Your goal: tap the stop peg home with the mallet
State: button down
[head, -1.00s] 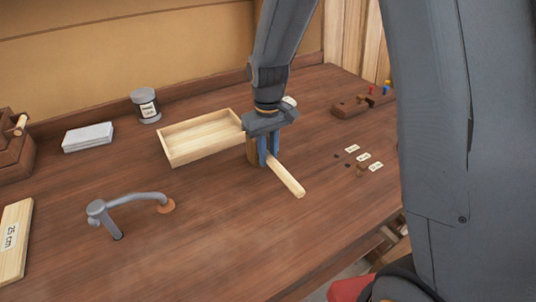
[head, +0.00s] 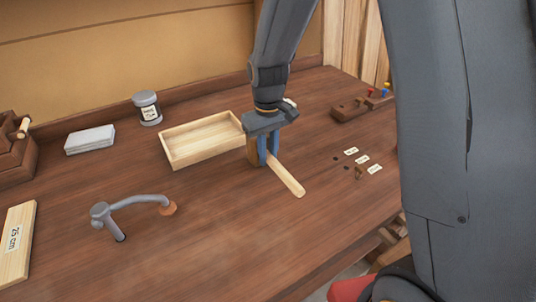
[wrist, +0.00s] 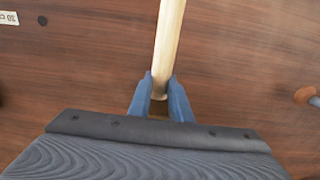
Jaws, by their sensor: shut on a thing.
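The mallet has a pale wooden handle (head: 287,178) and a darker brown head (head: 253,152), partly hidden behind my gripper. My gripper (head: 268,158) is shut on the mallet, its blue fingers on either side of the handle close to the head. In the wrist view the handle (wrist: 168,45) runs up from between the fingertips (wrist: 160,95). I cannot tell whether the mallet touches the bench. The stop peg (head: 359,173), small and brown, stands upright in the bench to the right of the mallet, by the labels and in line with dark holes (head: 335,158).
Small white labels (head: 362,160) lie beside the holes. A shallow wooden tray (head: 190,160) sits just left of my gripper. A grey holdfast (head: 130,205), a jar (head: 148,110), a grey block (head: 90,140) and a 25 cm board (head: 14,245) stand left. The front middle bench is clear.

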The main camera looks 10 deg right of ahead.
jog(key=shift+r, duration=0.1)
notch_tip(320, 180, up, 8)
jog(key=p, duration=0.6)
jog(key=c, duration=2.2)
grip_release()
grip_shut()
